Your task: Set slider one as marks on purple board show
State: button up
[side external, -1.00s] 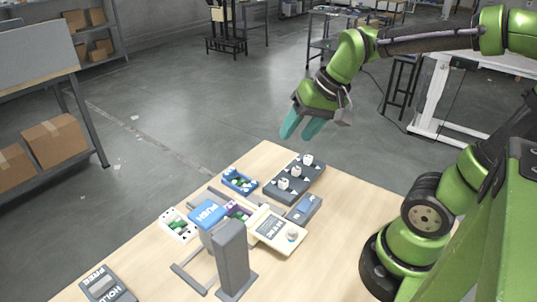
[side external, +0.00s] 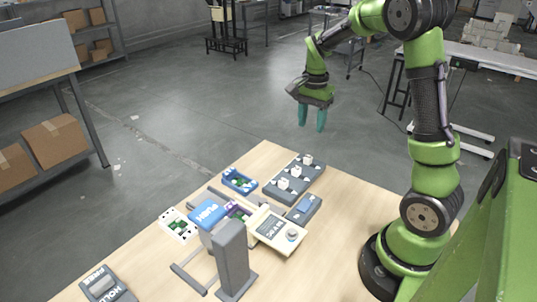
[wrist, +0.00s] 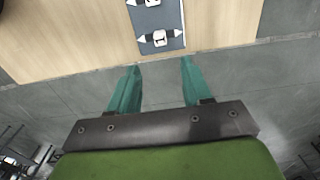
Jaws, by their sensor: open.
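The dark slider block (side external: 300,187) lies near the table's far edge, with three white knobs in a row: a far one (side external: 308,159), a middle one (side external: 296,171) and a near one (side external: 283,184). The block's end (wrist: 160,16) shows in the wrist view, with one whole knob (wrist: 159,38) between pale arrow marks. A purple board (side external: 246,210) with green bits lies partly hidden behind the blue block; its marks are too small to read. My gripper (side external: 311,128) is open and empty, pointing down, above and beyond the block. The wrist view shows its teal fingers (wrist: 161,66) apart.
A blue tray (side external: 229,174) and a white tray (side external: 166,220) hold green bits. A grey post (side external: 232,262) and blue PUSH block (side external: 207,210) stand in front. A cream device (side external: 268,241) and a grey-blue box (side external: 315,210) lie nearby. The table's (side external: 340,240) right side is clear.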

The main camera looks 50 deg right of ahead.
aim_at(308, 157)
notch_tip(308, 157, down, 11)
jog(key=shift+f, duration=0.2)
jog(key=shift+c, duration=0.5)
grip_shut()
